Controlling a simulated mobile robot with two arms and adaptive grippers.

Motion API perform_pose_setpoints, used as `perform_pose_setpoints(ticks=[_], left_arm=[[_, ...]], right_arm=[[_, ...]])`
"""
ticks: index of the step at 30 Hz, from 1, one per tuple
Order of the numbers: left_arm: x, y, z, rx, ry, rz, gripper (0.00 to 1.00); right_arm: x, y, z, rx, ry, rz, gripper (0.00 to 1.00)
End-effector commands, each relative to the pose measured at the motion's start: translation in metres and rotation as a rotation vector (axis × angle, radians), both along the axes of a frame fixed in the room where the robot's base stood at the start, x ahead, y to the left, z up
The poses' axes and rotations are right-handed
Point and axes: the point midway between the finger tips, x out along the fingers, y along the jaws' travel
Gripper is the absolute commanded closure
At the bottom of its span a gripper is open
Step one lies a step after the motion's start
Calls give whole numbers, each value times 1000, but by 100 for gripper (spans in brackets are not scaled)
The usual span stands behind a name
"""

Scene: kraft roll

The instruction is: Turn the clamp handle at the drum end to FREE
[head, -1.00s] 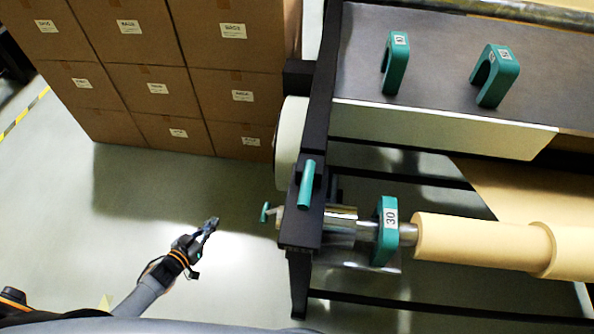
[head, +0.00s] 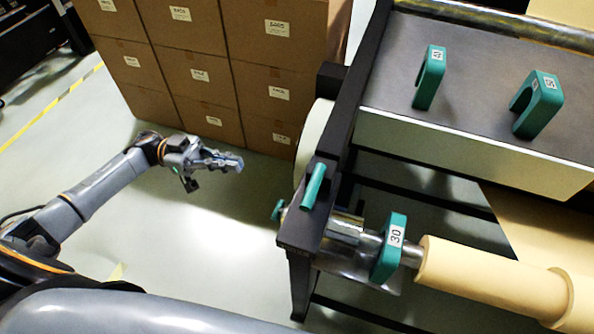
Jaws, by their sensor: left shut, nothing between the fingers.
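A green bar-shaped handle (head: 313,187) sits on top of the black end frame (head: 305,225), slanting up and to the right. A smaller green knob (head: 278,210) sticks out at the frame's outer left side. I cannot tell from the view which is the clamp handle, and no FREE mark is legible. My left gripper (head: 236,162) is shut and empty, in the air left of the frame, apart from both green parts. My right gripper is not in view.
A green collar marked 30 (head: 391,247) sits on the shaft beside the kraft roll (head: 480,275). Two green hooked pieces (head: 429,78) (head: 537,104) stand on the dark top. Stacked cartons (head: 200,70) stand behind my left gripper. A pale drum (head: 312,140) is beside the frame.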

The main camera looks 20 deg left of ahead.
Motion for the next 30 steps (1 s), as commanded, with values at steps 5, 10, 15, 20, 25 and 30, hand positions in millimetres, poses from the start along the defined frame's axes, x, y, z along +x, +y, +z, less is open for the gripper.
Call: perform_pose_setpoints(ticks=[5, 10, 15, 20, 25, 30], left_arm=[[0, -4, 2, -3, -1, 1, 100], [-1, -26, 9, -5, -2, 1, 100], [-2, -62, 17, -6, 0, 0, 100], [-3, -95, 23, -6, -2, 1, 100], [-4, -121, 28, -5, 0, 3, 100], [-4, -135, 28, -3, -1, 3, 100]], right_arm=[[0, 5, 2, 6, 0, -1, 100], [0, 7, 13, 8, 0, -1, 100], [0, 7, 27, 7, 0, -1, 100], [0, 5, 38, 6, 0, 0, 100], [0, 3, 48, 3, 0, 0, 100], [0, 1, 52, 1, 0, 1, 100]])
